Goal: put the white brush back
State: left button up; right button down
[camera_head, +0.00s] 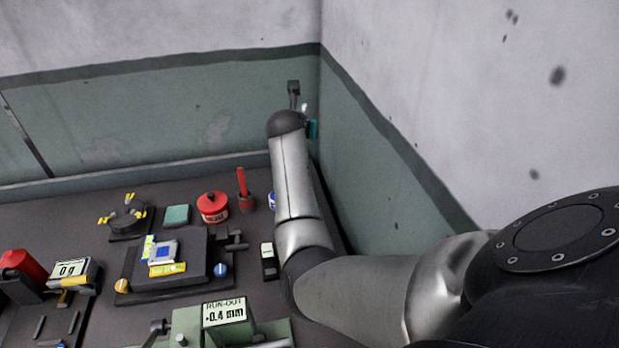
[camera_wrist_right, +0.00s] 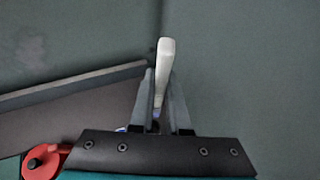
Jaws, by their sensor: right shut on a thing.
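The white brush (camera_wrist_right: 166,58) stands up between the two fingers of my right gripper (camera_wrist_right: 163,105) in the right wrist view. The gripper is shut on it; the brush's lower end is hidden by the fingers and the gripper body. In the head view my right arm reaches to the far right corner, and only a small white bit of the brush (camera_head: 304,107) shows beside the dark wrist. A blue and white container (camera_head: 272,200) is partly hidden behind the forearm. My left gripper is not in view.
A red brush (camera_head: 242,181) stands in a holder next to a red lidded pot (camera_head: 213,207). The green wall (camera_head: 365,180) is close on the right. A black fixture (camera_head: 185,255), a run-out display (camera_head: 224,311) and a scale (camera_head: 72,270) fill the front of the bench.

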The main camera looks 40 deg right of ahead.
notch_tip(320, 180, down, 16)
jog(key=b, duration=0.5)
jog(key=shift+b, duration=0.3)
jog(key=c, duration=1.3)
grip_release()
jog(key=shift+f, duration=0.15)
jog(key=shift+c, duration=0.2)
jog(key=o, duration=0.4)
jog(key=shift+o, duration=0.2)
